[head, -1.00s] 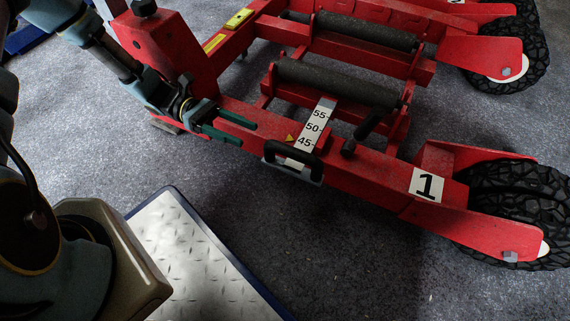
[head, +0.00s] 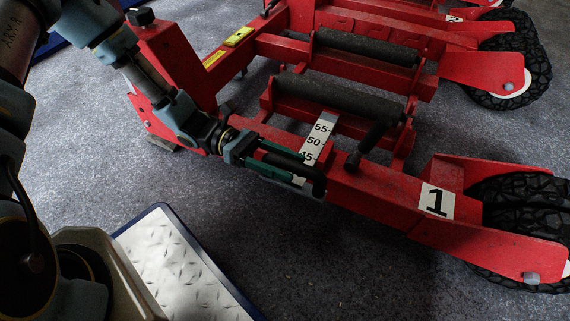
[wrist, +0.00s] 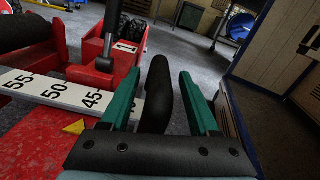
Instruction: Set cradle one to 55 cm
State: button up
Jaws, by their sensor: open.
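Cradle one is the red frame with the label "1" (head: 436,200) and a black roller (head: 335,96). Its white scale (head: 318,138) shows 55, 50 and 45, and the scale also shows in the wrist view (wrist: 50,92). A yellow pointer triangle (wrist: 75,127) lies on the red beam beside the scale, near the 45. A black handle (wrist: 157,95) stands at the scale's near end. My gripper (head: 300,172) is open, with its green fingers on either side of the handle in the wrist view. Whether they touch it I cannot tell.
A black upright lever (head: 370,142) stands on the beam right of the scale. A second red cradle with its roller (head: 368,46) lies behind. A blue-edged metal plate (head: 180,265) lies on the floor in front. The floor at lower middle is clear.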

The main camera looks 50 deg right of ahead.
jog(key=shift+c, duration=0.4)
grip_shut()
dwell(1.0)
